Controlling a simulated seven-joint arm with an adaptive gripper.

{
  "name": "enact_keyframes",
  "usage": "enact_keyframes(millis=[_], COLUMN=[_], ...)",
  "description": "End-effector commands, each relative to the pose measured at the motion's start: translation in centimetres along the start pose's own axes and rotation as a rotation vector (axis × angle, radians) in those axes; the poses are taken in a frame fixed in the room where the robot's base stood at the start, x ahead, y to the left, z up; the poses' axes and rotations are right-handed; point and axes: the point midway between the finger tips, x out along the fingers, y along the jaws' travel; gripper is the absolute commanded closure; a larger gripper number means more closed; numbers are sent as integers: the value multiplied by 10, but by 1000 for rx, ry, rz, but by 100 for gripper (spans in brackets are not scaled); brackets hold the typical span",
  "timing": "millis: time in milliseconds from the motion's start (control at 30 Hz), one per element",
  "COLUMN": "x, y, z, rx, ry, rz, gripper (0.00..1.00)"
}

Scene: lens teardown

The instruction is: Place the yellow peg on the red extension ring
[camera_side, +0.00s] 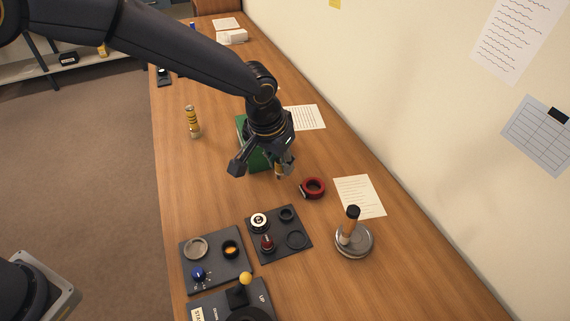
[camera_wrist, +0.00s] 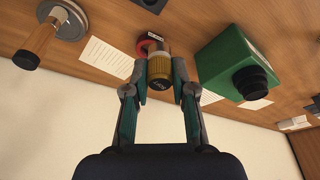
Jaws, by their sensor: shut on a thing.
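My gripper (camera_side: 263,166) is above the table, and its two fingers (camera_wrist: 159,82) are shut on the sides of the yellow peg (camera_wrist: 159,68). The peg is a short cylinder with a dark, metallic end facing the wrist camera. In the side view only a small part of the peg (camera_side: 278,170) shows beside the right finger. The red extension ring (camera_side: 313,188) lies on the table, to the right of the gripper and apart from it. In the wrist view the ring (camera_wrist: 143,45) is partly hidden behind the peg.
A green box (camera_side: 241,126) with a black round part (camera_wrist: 250,82) stands close behind the gripper. Dark trays (camera_side: 249,258) with small parts are at the front. A round metal base with an upright handle (camera_side: 354,239) stands right. A yellow-banded cylinder (camera_side: 192,122) stands left.

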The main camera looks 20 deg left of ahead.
Motion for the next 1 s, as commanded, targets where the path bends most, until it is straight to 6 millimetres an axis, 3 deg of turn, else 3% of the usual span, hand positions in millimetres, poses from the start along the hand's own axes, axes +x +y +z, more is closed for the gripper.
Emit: enact_keyframes(millis=[233,433,733,1000], x=[46,93,116,145], y=[15,23,27,27], z=[-51,-71,-82,-75], rx=[-1,0,0,1], ry=[-2,-3,-2,0], rz=[0,0,0,0], gripper=[100,100,100,100])
